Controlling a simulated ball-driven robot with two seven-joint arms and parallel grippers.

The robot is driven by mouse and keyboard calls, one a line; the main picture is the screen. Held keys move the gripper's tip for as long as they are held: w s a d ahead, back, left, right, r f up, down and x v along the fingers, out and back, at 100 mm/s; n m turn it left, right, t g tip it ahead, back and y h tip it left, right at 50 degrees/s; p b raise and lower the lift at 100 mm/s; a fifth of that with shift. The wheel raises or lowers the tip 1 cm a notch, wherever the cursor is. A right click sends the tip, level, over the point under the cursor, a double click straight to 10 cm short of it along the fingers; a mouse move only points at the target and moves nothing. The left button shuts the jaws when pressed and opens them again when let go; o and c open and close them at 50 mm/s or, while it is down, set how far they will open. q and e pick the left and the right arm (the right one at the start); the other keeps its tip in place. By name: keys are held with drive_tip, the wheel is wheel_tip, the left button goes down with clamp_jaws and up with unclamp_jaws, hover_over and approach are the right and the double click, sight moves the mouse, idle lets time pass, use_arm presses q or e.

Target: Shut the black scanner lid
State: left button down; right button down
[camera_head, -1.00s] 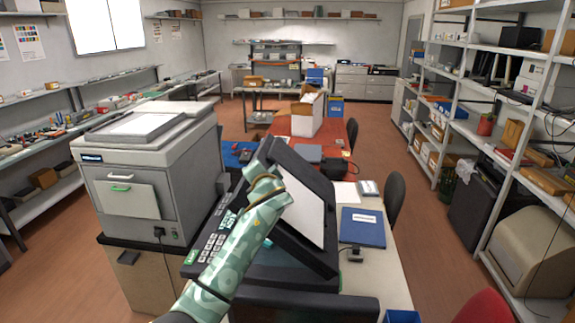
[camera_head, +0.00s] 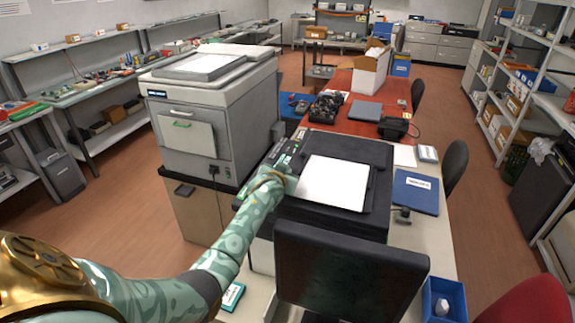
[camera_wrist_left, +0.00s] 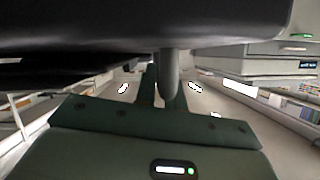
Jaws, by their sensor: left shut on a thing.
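The black scanner (camera_head: 290,150) stands on the desk with its key panel on the left. My right gripper is out of view.
A dark monitor (camera_head: 345,268) stands close in front of the scanner. A grey copier (camera_head: 238,110) is at the left. A blue folder (camera_head: 416,192) and a blue box (camera_head: 443,300) are to the right. A red table (camera_head: 345,80) lies behind.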

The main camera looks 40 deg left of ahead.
use_arm(q)
drive_tip(key=shift+s+f, duration=0.2)
drive_tip(key=shift+f, duration=0.5)
drive_tip(key=c, duration=1.5)
unclamp_jaws()
drive_tip(key=shift+s+a, duration=0.1)
drive_tip(key=shift+s+d+r, duration=0.2)
drive_tip(key=shift+s+d, duration=0.05)
drive_tip(key=shift+s, duration=0.05)
drive_tip(key=shift+a+p+v, duration=0.15)
drive_tip(key=shift+p+v, duration=0.25)
drive_tip(key=shift+v, duration=2.4)
drive_tip(key=shift+a+p+v, duration=0.1)
drive_tip(key=shift+p+v, duration=0.25)
drive_tip(key=shift+v, duration=2.45)
drive_tip(key=shift+r, duration=0.15)
